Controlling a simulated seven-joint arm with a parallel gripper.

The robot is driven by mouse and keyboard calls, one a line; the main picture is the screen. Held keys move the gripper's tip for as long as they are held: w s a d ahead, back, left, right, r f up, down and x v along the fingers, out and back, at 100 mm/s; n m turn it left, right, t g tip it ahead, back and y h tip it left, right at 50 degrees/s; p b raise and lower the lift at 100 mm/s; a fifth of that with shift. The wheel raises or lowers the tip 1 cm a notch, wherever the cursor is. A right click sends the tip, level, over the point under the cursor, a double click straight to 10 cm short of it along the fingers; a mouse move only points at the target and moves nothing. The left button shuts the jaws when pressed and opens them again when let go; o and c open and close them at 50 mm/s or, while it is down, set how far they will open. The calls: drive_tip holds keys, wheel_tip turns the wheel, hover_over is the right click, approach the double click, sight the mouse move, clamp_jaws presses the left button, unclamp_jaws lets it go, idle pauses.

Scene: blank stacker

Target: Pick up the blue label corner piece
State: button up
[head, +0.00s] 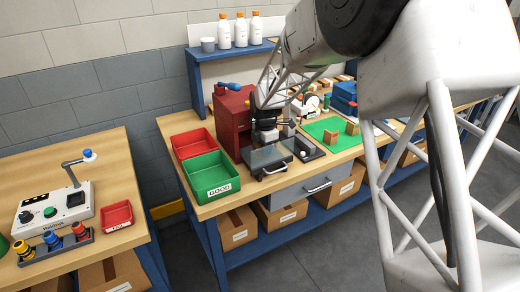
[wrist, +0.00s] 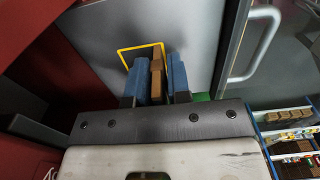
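In the wrist view my gripper (wrist: 158,80) has two blue-padded fingers close on either side of a brown wooden piece (wrist: 157,64). The piece stands between the fingers and reaches slightly past their tips. I see no label on it, so I cannot tell whether it is the blue label corner piece. Beyond the fingertips is a grey surface with a yellow square outline (wrist: 122,56). In the head view, brown pieces stand on a green mat (head: 318,126), one at the front (head: 330,138) and one at the right (head: 352,129); label colours are too small to read.
In the head view a red machine (head: 232,120) with a grey, handled cover (head: 268,158) stands beside my gripper. A red bin (head: 192,143) and a green GOOD bin (head: 209,178) are at the left. A blue shelf (head: 230,51) with bottles is behind.

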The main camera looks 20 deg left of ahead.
clamp_jaws()
drive_tip(key=shift+r, duration=0.15)
wheel_tip(320, 180, up, 28)
idle(0.7)
drive_tip(key=shift+f, duration=0.2)
idle(0.4)
